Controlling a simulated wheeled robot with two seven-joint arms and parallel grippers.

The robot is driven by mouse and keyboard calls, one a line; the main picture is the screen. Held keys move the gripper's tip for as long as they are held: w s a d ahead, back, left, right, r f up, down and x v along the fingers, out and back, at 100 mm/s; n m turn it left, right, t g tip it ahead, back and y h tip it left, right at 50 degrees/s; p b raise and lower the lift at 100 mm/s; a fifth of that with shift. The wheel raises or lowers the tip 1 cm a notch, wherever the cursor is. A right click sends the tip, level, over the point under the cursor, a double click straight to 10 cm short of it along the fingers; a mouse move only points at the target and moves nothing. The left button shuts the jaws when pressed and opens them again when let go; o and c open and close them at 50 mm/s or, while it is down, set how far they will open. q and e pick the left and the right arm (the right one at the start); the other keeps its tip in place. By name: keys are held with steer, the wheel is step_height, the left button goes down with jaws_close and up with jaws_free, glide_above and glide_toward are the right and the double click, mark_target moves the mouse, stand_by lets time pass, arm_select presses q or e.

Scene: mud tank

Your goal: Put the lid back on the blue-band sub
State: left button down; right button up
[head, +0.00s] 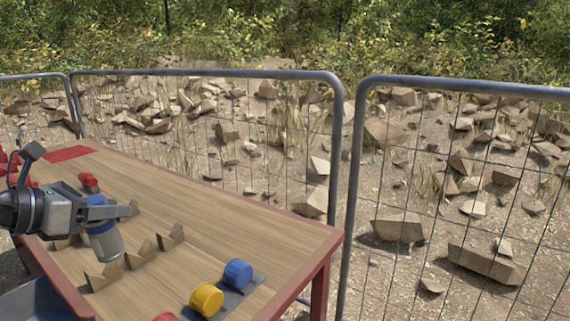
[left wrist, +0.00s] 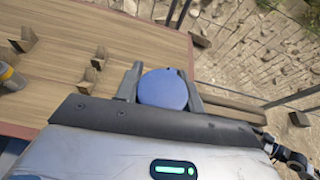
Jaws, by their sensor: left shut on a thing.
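My left gripper (head: 112,211) is shut on the blue-band sub (head: 106,246), a grey cylinder with a blue band, and holds it above the table, tilted with its grey end down. In the left wrist view my left gripper (left wrist: 160,92) has one finger on either side of the sub's round blue end (left wrist: 163,89). A blue lid (head: 238,273) sits on a dark grey mat (head: 238,301) near the table's right corner, apart from the sub. My right gripper is not in view.
A yellow lid (head: 206,299) and part of a red one (head: 165,317) are beside the blue lid. Wooden wedges (head: 140,256) stand in front of the sub. A yellow-banded cylinder (left wrist: 10,77) shows in the left wrist view. A metal fence (head: 345,180) stands behind the table.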

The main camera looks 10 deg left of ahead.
arm_select(q)
steer(key=s+d+f+m+g+h, duration=0.2)
steer(key=d+f, duration=0.2)
steer(key=d, duration=0.3)
steer(key=s+d+f+m+g+h, duration=0.1)
steer(key=d+f+m+h, duration=0.2)
steer(key=d, duration=0.4)
steer(key=s+d+f+g+b, duration=0.1)
steer(key=s+d+f, duration=0.2)
steer(key=s+f, duration=0.4)
steer(key=shift+f, duration=0.25)
steer(key=shift+d, duration=0.15)
steer(key=d+f+m+g+h, duration=0.1)
steer(key=d+m+g+h, duration=0.1)
steer(key=d+m+g, duration=0.6)
steer(key=w+d+g, duration=0.1)
steer(key=d, duration=0.5)
steer(key=shift+f, duration=0.4)
